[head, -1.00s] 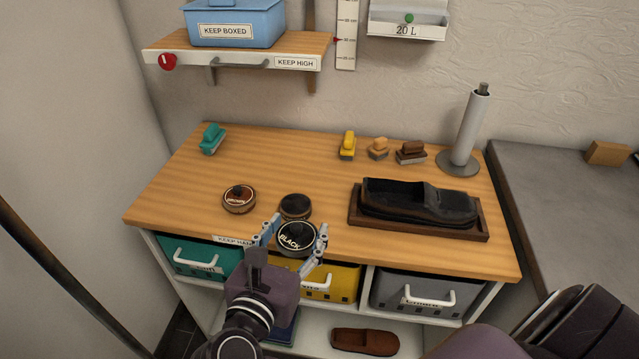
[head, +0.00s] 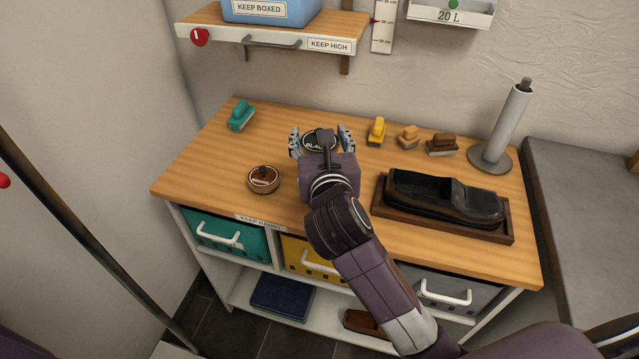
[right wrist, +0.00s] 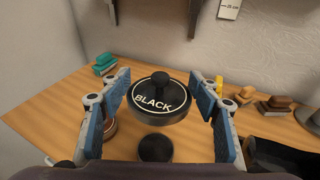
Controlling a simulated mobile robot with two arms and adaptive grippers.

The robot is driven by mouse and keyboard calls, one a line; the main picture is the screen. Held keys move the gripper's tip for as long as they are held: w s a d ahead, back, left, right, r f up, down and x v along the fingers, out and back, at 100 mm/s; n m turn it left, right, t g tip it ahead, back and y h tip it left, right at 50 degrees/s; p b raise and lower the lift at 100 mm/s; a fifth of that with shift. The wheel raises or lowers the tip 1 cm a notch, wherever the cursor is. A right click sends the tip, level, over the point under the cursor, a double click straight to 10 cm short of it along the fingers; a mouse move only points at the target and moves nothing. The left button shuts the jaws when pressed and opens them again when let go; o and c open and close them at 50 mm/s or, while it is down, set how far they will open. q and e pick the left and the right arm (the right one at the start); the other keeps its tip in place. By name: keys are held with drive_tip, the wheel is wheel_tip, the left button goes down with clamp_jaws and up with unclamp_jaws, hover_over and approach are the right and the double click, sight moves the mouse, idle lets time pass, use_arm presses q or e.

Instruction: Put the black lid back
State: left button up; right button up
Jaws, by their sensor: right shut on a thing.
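The black lid (head: 319,138), a round disc with a knob and the word BLACK, is in my right gripper (head: 321,137). In the right wrist view the lid (right wrist: 160,100) sits between the two blue finger pads, held in the air, level or nearly so. The open black tin (right wrist: 155,148) stands on the wooden worktop, nearer the wrist camera than the lid. In the head view the tin is hidden behind my right gripper and wrist. My left gripper is in neither view.
A brown-lidded tin (head: 263,180) stands left of my right gripper. A black shoe (head: 440,195) lies in a wooden tray (head: 440,229) to the right. Brushes, including a yellow one (head: 377,131), line the back. A shelf (head: 275,35) overhangs the rear.

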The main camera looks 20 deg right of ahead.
wheel_tip(320, 180, down, 8)
drive_tip(key=shift+r+b, duration=0.1)
drive_tip(key=shift+b, duration=0.25)
drive_tip(key=shift+f, duration=2.6)
drive_tip(key=shift+b, duration=0.3)
drive_tip(key=shift+f, duration=0.5)
drive_tip(key=o, duration=1)
